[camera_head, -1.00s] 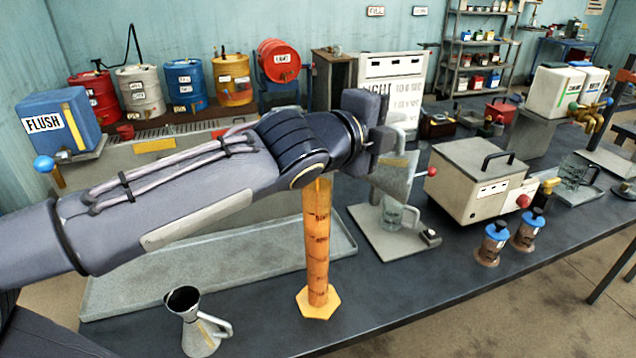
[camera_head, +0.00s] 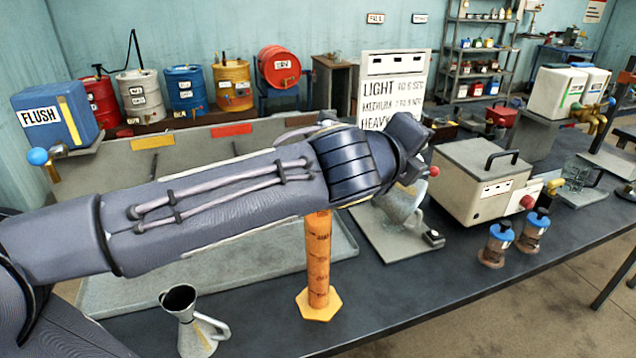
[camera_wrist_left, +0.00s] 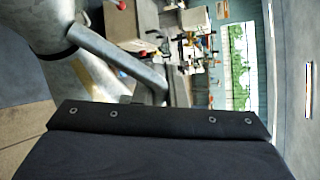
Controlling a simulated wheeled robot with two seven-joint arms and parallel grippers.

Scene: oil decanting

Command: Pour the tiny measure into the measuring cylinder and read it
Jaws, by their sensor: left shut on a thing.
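The orange measuring cylinder (camera_head: 318,265) stands upright on a hexagonal foot near the table's front edge. Its top is hidden behind my left arm. My left gripper (camera_head: 412,165) is to the right of the cylinder and above the table. It is shut on a grey metal measure (camera_head: 402,207), which appears tilted below the jaws. The left wrist view shows this measure (camera_wrist_left: 52,22) and its handle (camera_wrist_left: 115,62) close up. A second grey metal measure (camera_head: 192,325), with a dark open mouth, stands at the front left. My right gripper is not in view.
A grey tray (camera_head: 120,290) lies behind the cylinder. A grey box (camera_head: 480,185) with a black handle and two blue-capped jars (camera_head: 497,243) stand to the right. A sign (camera_head: 392,90) stands behind my gripper. The front table strip right of the cylinder is clear.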

